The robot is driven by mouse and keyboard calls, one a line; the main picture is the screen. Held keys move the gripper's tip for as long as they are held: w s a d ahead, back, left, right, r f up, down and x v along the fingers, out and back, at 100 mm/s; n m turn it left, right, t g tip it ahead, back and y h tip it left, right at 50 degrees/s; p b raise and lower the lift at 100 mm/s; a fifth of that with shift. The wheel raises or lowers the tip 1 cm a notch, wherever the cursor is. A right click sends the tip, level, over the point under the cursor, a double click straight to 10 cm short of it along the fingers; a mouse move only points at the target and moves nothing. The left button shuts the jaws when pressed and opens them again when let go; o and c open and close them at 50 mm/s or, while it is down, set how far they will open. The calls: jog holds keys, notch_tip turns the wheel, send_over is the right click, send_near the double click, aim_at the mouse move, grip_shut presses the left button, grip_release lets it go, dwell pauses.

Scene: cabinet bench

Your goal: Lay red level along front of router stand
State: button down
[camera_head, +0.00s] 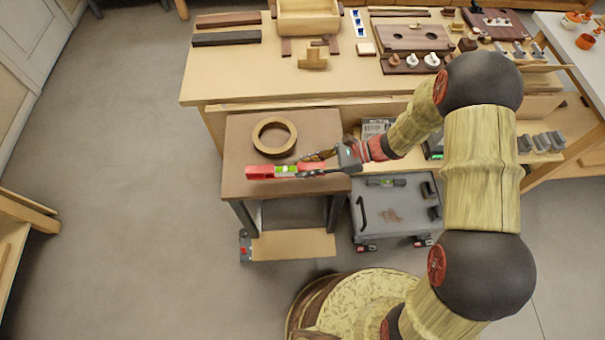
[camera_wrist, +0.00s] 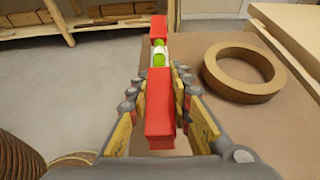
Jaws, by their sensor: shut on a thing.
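The red level (camera_head: 260,172) has a green vial in its middle and lies roughly left to right over the front part of the small brown stand (camera_head: 239,147). My gripper (camera_head: 313,166) is shut on the red level near its right end. In the wrist view the red level (camera_wrist: 159,107) points straight away from me between the two fingers (camera_wrist: 158,95). I cannot tell whether the level touches the stand's top or hangs just above it. A round wooden ring (camera_head: 261,128) lies on the stand behind the level; the ring (camera_wrist: 211,70) is to the right in the wrist view.
The large workbench (camera_head: 330,82) with boards, boxes and small parts stands behind the stand. A grey cart (camera_head: 378,215) with a level-like tool on it is at the stand's right. The floor (camera_head: 110,200) at the left is free.

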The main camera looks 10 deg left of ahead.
jog(key=shift+a+f+b, duration=0.2)
jog(key=shift+f+b, duration=0.25)
jog(key=shift+f, duration=0.5)
jog(key=shift+a+f+b, duration=0.15)
jog(key=shift+f+b, duration=0.25)
jog(key=shift+f, duration=0.55)
jog(key=shift+f, duration=0.15)
jog(key=c, duration=1.6)
grip_release()
jog(key=shift+d+r, duration=0.2)
jog(key=shift+r, duration=0.05)
jog(key=p+v, duration=0.3)
jog(key=v, duration=0.8)
jog(key=shift+w+d, duration=0.1)
jog(key=shift+d, duration=0.25)
